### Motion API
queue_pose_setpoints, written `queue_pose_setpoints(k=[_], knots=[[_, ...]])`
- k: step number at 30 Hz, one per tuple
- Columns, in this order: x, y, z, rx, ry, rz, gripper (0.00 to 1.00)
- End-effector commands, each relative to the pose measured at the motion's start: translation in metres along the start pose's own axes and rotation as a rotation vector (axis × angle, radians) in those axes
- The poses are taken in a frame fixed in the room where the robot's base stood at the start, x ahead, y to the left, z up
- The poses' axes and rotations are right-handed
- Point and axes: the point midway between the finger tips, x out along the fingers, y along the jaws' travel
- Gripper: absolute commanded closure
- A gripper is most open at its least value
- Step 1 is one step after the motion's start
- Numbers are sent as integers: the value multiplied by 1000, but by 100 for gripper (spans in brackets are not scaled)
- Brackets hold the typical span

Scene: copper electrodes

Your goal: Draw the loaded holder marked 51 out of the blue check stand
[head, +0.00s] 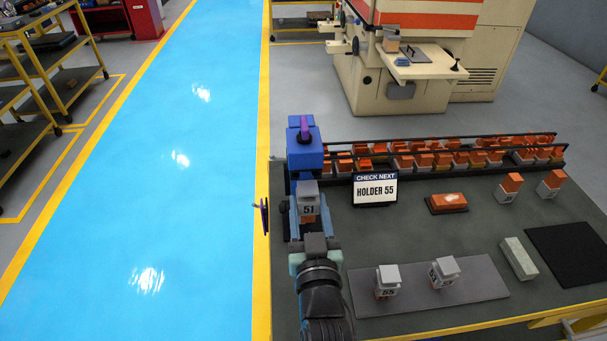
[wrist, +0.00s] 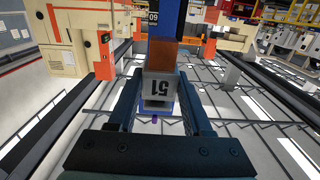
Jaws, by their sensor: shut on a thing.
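The holder marked 51 (head: 308,211) is a grey block with a dark number on its face. In the wrist view the holder (wrist: 158,86) has its number upside down and a copper-brown electrode (wrist: 163,54) beyond it. My gripper (wrist: 158,93) is shut on this holder, one finger along each side. In the head view my gripper (head: 311,226) reaches in from the front. The blue check stand (head: 305,158), with a purple knob on top, rises just behind the holder. I cannot tell whether the holder is still seated in it, as the lower contact is hidden.
A sign reading "CHECK NEXT HOLDER 55" (head: 375,189) stands right of the stand. A long rack (head: 462,139) of orange electrodes runs behind. Holder 55 (head: 387,281) and another holder (head: 443,271) stand on a grey mat (head: 480,285). An orange block (head: 447,203) lies mid-table.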

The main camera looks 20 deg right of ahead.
Motion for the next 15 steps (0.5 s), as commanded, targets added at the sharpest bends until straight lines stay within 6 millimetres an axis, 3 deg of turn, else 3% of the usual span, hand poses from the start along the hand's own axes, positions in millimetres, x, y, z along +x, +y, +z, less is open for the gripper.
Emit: queue_pose_setpoints(k=[15], knots=[[-24, 0, -5, 0, 10, 0, 100]])
